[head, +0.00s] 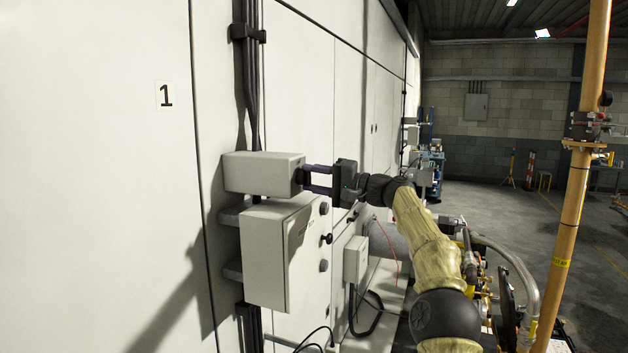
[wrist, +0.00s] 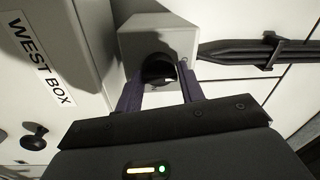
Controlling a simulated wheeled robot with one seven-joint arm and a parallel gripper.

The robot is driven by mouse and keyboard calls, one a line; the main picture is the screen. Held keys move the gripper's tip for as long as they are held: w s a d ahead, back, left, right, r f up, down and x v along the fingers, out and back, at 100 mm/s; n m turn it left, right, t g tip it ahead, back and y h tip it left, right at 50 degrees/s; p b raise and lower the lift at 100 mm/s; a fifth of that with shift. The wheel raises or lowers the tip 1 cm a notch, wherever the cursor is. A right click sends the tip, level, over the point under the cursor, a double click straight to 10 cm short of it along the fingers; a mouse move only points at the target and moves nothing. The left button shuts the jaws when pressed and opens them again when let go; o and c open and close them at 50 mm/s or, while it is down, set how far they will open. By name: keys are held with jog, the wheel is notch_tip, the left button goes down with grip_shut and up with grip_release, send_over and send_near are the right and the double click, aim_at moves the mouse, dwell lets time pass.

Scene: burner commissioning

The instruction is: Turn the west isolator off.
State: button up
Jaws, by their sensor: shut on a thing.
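The isolator is a small grey box (head: 262,172) on the white wall, with a black rotary knob (head: 299,176) on its front face. My gripper (head: 306,179) reaches it from the right and is shut on the knob. In the wrist view the two dark purple fingers of my gripper (wrist: 160,92) sit on either side of the black knob (wrist: 159,70), in front of the grey isolator box (wrist: 150,32). The knob's pointer and any on or off marks cannot be made out.
A larger grey box (head: 275,252) sits just below; the wrist view shows its "WEST BOX" label (wrist: 41,60). Black cables (head: 250,85) run up the wall. A sign "1" (head: 166,96) is at left. Pipework (head: 510,265) and a yellow post (head: 572,215) stand at right.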

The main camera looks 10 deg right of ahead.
jog(key=shift+f, duration=0.4)
jog(key=o, duration=0.9)
jog(key=shift+r, duration=0.15)
jog(key=b+v, duration=0.5)
jog(key=v, duration=1.2)
jog(key=shift+d+r+b, duration=0.1)
jog(key=shift+d+b, duration=0.1)
jog(key=shift+b, duration=0.1)
